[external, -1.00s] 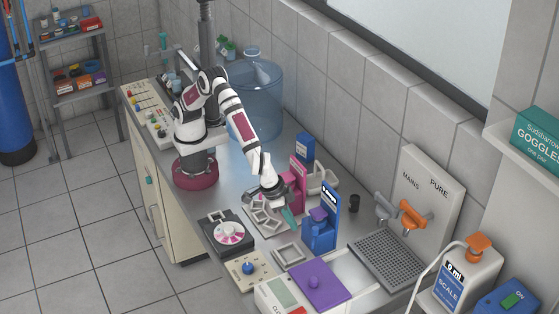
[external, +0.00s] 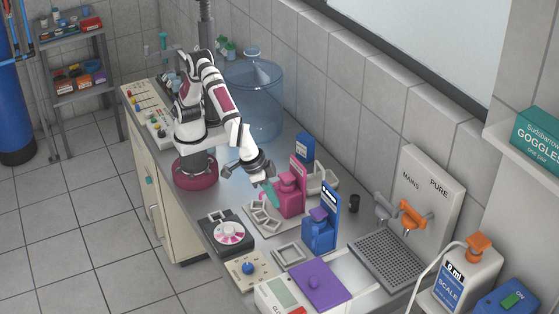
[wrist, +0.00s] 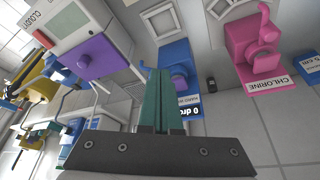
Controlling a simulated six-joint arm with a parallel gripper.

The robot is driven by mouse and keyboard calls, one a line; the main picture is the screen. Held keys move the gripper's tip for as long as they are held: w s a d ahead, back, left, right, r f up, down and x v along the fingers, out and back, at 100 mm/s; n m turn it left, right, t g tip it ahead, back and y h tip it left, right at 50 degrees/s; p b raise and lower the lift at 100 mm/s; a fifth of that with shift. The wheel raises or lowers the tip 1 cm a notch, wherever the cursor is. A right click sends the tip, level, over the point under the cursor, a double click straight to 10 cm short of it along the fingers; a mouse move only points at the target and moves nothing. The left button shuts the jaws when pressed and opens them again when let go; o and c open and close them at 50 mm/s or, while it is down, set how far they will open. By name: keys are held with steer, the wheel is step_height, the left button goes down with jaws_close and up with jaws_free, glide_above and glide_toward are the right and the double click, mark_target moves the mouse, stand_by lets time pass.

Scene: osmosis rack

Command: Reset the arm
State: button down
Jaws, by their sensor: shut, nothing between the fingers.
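My gripper (external: 267,188) is in the middle of the bench in the external view, above the rack plate with grey square frames (external: 264,216). Its teal fingers are together and hold nothing. It is left of the pink chlorine dispenser (external: 289,190); I cannot tell whether they touch in that view. In the wrist view the teal fingers (wrist: 163,98) lie side by side at the centre, in front of the blue dispenser (wrist: 182,72). The pink dispenser (wrist: 258,50) shows to the right there, apart from the fingers.
A blue dispenser (external: 319,232), a dial device (external: 229,232), a purple-lidded box (external: 318,285) and a drain grid (external: 388,262) stand toward the front. A large clear blue tank (external: 254,100) stands behind my arm. The tiled wall bounds the bench at the back.

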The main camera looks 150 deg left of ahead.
steer(key=s+d+r+m+g+h, duration=0.15)
steer(key=s+m, duration=0.25)
steer(key=s, duration=0.5)
steer(key=s+r+m+y, duration=0.1)
steer(key=s+r+m, duration=0.25)
steer(key=s, duration=0.55)
steer(key=s+f+m, duration=0.2)
steer(key=s+m, duration=0.3)
steer(key=s, duration=0.3)
steer(key=s+d+f+m+h, duration=0.1)
steer(key=s+f+m, duration=0.2)
steer(key=s, duration=0.6)
steer(key=shift+d+m+g, duration=0.2)
steer(key=shift+m+g, duration=0.25)
steer(key=shift+m, duration=0.6)
steer(key=shift+f+h, duration=0.1)
steer(key=shift+h, duration=0.15)
